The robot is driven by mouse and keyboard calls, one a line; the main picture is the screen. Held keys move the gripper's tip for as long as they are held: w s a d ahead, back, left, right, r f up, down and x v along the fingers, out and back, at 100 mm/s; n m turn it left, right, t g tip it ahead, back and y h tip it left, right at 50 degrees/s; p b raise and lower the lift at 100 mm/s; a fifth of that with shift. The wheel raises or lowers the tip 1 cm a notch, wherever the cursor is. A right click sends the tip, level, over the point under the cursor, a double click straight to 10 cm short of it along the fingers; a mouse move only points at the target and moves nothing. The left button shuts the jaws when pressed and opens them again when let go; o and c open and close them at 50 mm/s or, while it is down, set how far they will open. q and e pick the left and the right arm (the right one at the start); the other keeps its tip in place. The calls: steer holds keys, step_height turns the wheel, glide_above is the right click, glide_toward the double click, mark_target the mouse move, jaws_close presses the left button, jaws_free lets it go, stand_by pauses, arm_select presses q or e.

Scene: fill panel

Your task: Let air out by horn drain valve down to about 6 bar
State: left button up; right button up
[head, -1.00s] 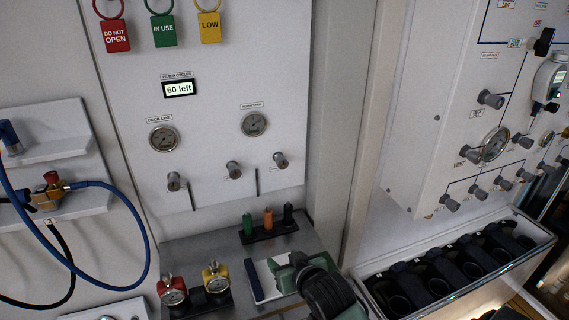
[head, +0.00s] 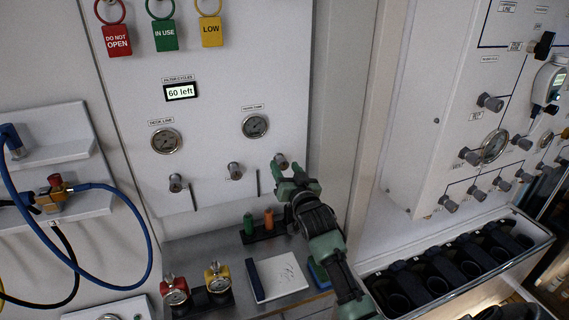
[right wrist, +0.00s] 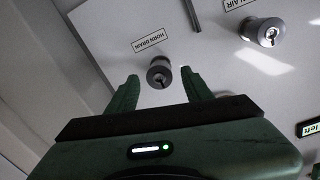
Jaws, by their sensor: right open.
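The horn drain valve is a small grey knob (head: 281,160) at the lower right of the white panel (head: 220,70). In the right wrist view the knob (right wrist: 159,72) sits under a label reading HORN DRAIN. My right gripper (head: 288,172) is open and empty in front of it. In the wrist view its two fingertips (right wrist: 160,85) stand either side of the knob, with a visible gap on each side. A round gauge (head: 255,125) is above the valve; its reading is too small to tell. My left gripper is not in view.
Two similar knobs (head: 235,170) (head: 175,183) and a deck line gauge (head: 166,141) are to the left. A metal bench (head: 205,250) below carries coloured markers, gauges (head: 218,281) and a white pad (head: 277,277). A second panel (head: 425,120) stands at right.

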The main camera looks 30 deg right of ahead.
steer(key=shift+w+d, duration=0.2)
steer(key=shift+w, duration=0.45)
jaws_close()
steer(key=n, duration=0.3)
steer(key=shift+n, duration=0.3)
steer(key=shift+a+n, duration=0.1)
steer(key=shift+n, duration=1.5)
